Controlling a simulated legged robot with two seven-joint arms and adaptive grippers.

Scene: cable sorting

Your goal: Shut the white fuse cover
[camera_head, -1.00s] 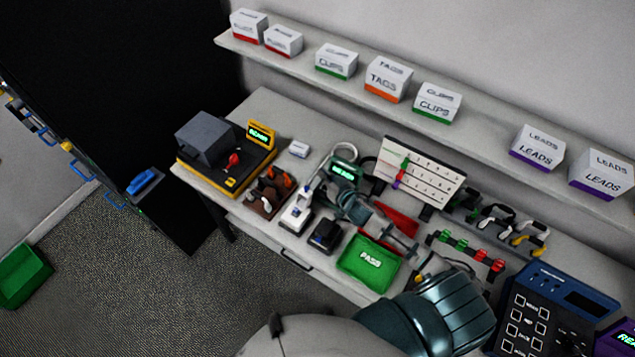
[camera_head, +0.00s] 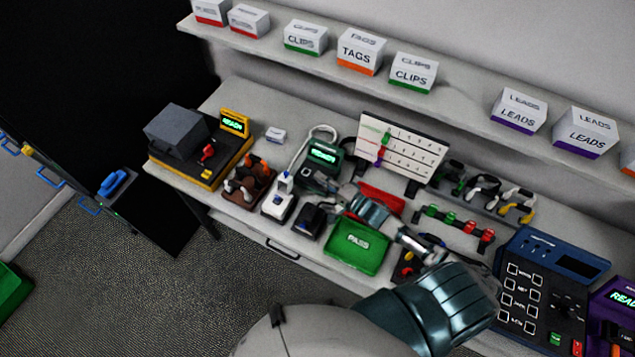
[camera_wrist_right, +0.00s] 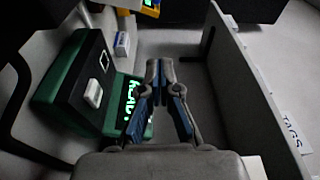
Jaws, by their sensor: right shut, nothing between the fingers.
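A green and black device (camera_head: 322,155) with a lit display stands at the middle back of the bench. It also shows in the right wrist view (camera_wrist_right: 85,85). A small raised white piece (camera_wrist_right: 92,93) on its face looks like the fuse cover; I cannot tell whether it is fully shut. My right gripper (camera_head: 338,192) is in front of this device, to its right. In the wrist view its fingertips (camera_wrist_right: 160,68) are together and empty, to the right of the device and apart from the white piece. My left gripper is not in view.
A green PASS tray (camera_head: 357,247) and a red tray (camera_head: 382,202) lie close to my right arm. A white device (camera_head: 279,202) with a cable stands to the left. A white chart board (camera_head: 400,150) stands behind. A small white box (camera_head: 275,135) lies on clear bench.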

